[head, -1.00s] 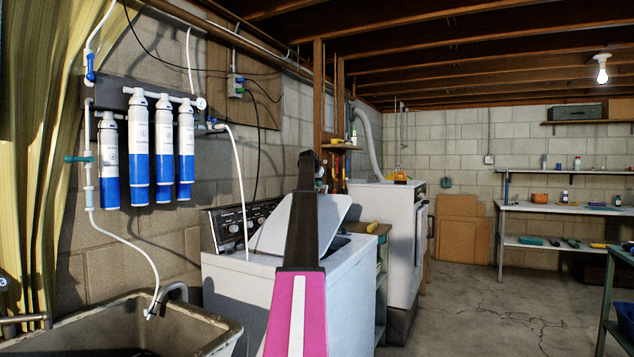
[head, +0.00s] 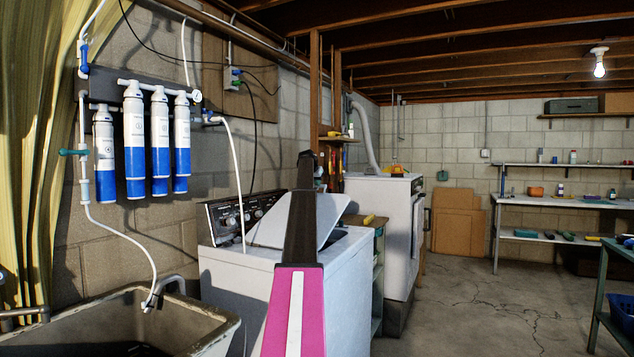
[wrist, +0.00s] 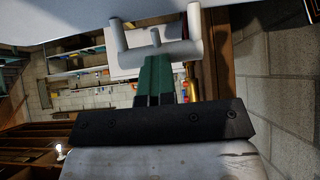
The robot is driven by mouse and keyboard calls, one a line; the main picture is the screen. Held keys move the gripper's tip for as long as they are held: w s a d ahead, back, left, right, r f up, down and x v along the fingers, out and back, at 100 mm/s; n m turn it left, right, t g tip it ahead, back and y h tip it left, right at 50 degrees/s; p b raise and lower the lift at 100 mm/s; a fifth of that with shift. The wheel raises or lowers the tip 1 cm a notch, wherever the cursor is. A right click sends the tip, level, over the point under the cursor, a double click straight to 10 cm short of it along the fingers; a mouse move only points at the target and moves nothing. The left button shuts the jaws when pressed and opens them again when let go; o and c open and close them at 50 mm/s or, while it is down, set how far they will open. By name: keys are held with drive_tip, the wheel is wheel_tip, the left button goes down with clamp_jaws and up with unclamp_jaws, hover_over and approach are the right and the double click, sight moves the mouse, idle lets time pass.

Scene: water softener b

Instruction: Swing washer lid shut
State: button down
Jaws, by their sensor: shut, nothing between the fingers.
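The white washer (head: 320,292) stands left of centre in the head view, with its dark control panel (head: 238,217) at the back. Its white lid (head: 272,230) is partly raised, tilted over the top opening. My dark arm link stands in front of the lid and hides part of it. My gripper (wrist: 154,76) shows in the wrist view with its green fingers together, shut and empty. A pale surface (wrist: 60,28) spans the top of that turned view; I cannot tell whether it is the lid or whether the gripper touches it.
A utility sink (head: 215,335) stands left of the washer, below several blue-and-white filter cylinders (head: 160,140). A shelf unit and a white dryer (head: 385,215) stand to the right. A workbench (head: 560,203) is at the back right. The concrete floor (head: 460,305) between is clear.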

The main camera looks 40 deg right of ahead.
drive_tip(key=w+d+f, duration=0.1)
drive_tip(key=d+f, duration=0.3)
drive_tip(key=f, duration=0.8)
drive_tip(key=shift+w+d, duration=0.2)
drive_tip(key=shift+w, duration=0.2)
drive_tip(key=shift+f, duration=0.15)
idle(0.4)
drive_tip(key=shift+w+d+f, duration=0.1)
drive_tip(key=shift+d+f, duration=0.1)
drive_tip(key=shift+f, duration=1.5)
drive_tip(key=shift+w+d+f, duration=0.1)
drive_tip(key=shift+d+f, duration=0.1)
drive_tip(key=shift+f, duration=1.5)
drive_tip(key=c, duration=1.4)
unclamp_jaws()
drive_tip(key=shift+r, duration=0.1)
drive_tip(key=shift+o, duration=0.2)
drive_tip(key=v, duration=1)
drive_tip(key=shift+s+a+r, duration=0.2)
drive_tip(key=shift+r, duration=0.1)
